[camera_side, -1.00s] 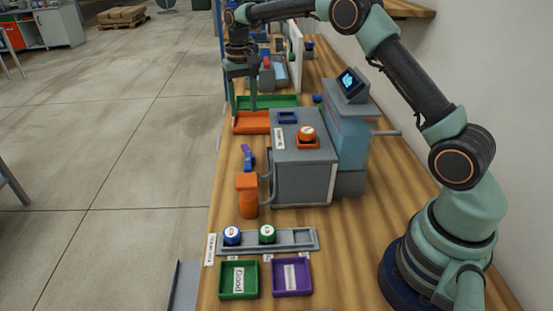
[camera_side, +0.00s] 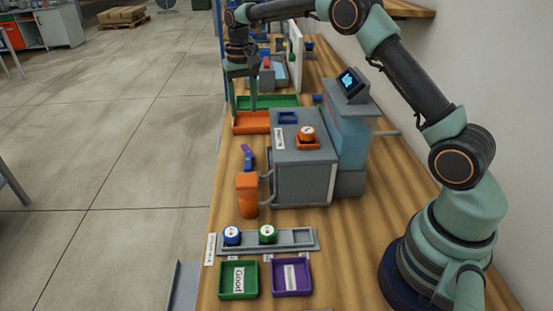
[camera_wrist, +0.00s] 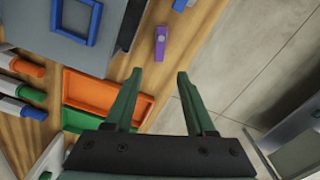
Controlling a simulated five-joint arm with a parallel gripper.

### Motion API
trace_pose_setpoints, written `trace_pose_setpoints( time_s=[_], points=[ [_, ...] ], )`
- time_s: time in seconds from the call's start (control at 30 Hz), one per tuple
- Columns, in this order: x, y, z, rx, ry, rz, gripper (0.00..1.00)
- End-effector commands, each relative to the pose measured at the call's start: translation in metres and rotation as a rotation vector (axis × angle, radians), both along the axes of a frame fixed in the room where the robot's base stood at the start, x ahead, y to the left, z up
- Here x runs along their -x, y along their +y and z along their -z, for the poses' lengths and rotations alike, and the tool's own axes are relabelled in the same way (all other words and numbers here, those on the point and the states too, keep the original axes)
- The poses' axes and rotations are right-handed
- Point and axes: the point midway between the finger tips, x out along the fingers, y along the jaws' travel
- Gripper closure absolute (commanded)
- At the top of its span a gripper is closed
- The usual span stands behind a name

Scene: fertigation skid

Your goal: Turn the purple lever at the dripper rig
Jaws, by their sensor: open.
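A small purple lever (camera_wrist: 161,42) shows in the wrist view at the bench edge, beside the grey box. In the side view a purple-and-blue piece (camera_side: 247,155) sits by the left side of the grey box (camera_side: 304,170). My gripper (camera_wrist: 159,74) is open, with nothing between its fingers. In the wrist view the purple lever appears just beyond the gap between the fingertips, apart from both. In the side view my gripper (camera_side: 243,106) points down by the orange and green trays, farther along the bench than the purple-and-blue piece.
The orange tray (camera_wrist: 103,92) and green tray (camera_wrist: 85,123) lie left of my fingers in the wrist view. An orange upright part (camera_side: 247,195) stands beside the grey box. A blue frame (camera_side: 288,118) sits on top of the box. Open floor lies left of the bench.

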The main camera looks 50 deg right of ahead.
Motion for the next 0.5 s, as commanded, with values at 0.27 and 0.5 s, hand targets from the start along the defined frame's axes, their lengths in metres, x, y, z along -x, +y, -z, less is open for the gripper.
trace_pose_setpoints(
  time_s=[0.27,0.5],
  points=[
    [0.0,0.0,0.01,0.0,0.003,-0.002,0.45],
    [0.001,0.0,0.05,0.0,0.005,-0.002,0.45]
  ],
)
